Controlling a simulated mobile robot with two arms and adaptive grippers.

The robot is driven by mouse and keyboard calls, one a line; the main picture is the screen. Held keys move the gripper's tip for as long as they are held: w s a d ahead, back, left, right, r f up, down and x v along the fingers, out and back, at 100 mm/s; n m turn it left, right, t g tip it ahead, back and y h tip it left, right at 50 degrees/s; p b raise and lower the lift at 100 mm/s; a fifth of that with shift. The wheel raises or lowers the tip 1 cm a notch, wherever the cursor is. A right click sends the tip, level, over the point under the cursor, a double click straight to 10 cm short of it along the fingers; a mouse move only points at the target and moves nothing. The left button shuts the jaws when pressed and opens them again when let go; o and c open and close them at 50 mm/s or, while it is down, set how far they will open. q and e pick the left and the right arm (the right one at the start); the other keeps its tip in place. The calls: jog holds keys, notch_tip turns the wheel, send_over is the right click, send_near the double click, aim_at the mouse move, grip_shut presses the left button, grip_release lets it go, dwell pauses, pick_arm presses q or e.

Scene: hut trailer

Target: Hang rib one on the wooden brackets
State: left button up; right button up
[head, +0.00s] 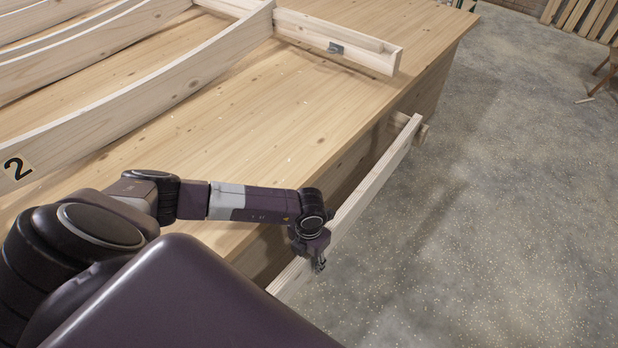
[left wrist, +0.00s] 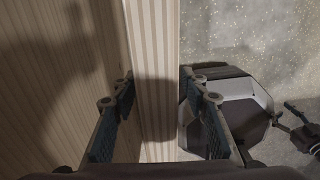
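A long pale wooden rib (head: 372,186) runs on edge along the table's right side, below the top. Its far end is at a wooden bracket (head: 424,133) that sticks out from the table's side; I cannot tell whether it rests on it. Its near end is hidden behind my body. My left gripper (head: 318,264) is at the near part of the rib. In the left wrist view the rib (left wrist: 154,60) stands between the open fingers (left wrist: 160,105), with gaps beside it. A dark part at that view's right edge may be my right gripper; its state is unclear.
The wooden table (head: 250,122) carries other long ribs, one labelled 2 (head: 18,168), and a short block with a metal plate (head: 338,44). The speckled floor (head: 500,200) to the right is clear. A chair (head: 606,75) and leaning planks (head: 580,16) are at the far right.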

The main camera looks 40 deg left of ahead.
pick_arm(q)
jog(key=shift+s+f, duration=0.15)
notch_tip(320, 180, up, 8)
jog(key=shift+r, duration=0.1)
pick_arm(e)
jog(key=shift+d, duration=0.3)
dwell(0.7)
